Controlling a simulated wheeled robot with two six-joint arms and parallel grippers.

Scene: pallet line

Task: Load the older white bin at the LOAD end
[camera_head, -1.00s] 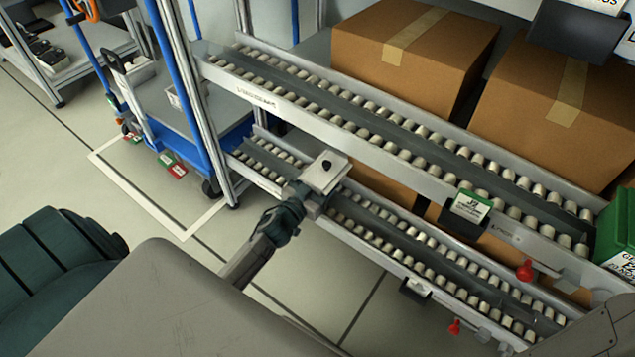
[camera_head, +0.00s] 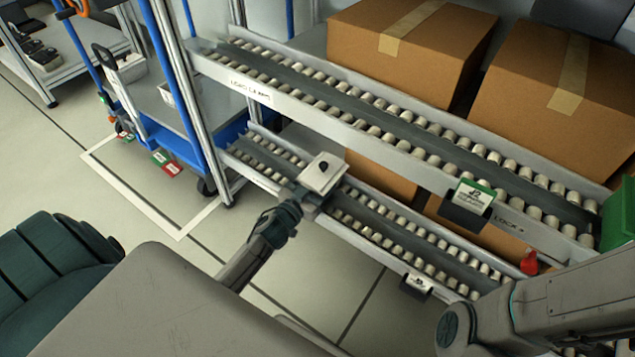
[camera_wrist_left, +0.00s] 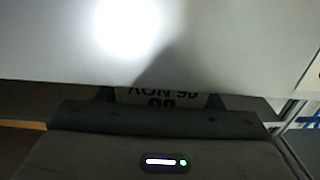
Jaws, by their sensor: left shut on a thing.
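My left gripper (camera_head: 311,197) is shut on a white bin (camera_head: 322,173), seen as a small pale box with a dark spot on top. It is over the left part of the lower roller lane (camera_head: 385,222) in the head view; whether the bin touches the rollers is unclear. In the left wrist view, a large white surface (camera_wrist_left: 220,50) fills the top, with a glare spot. Below it is a partly hidden, upside-down printed label (camera_wrist_left: 160,97). My right arm reaches in at lower right in the head view; its gripper is out of frame.
An upper roller lane (camera_head: 290,88) runs above the lower one, with a green-topped sign (camera_head: 470,200) on its edge. Brown cartons (camera_head: 405,50) stand behind. A blue cart (camera_head: 180,125) is at left. A green container (camera_head: 617,220) is at the right edge.

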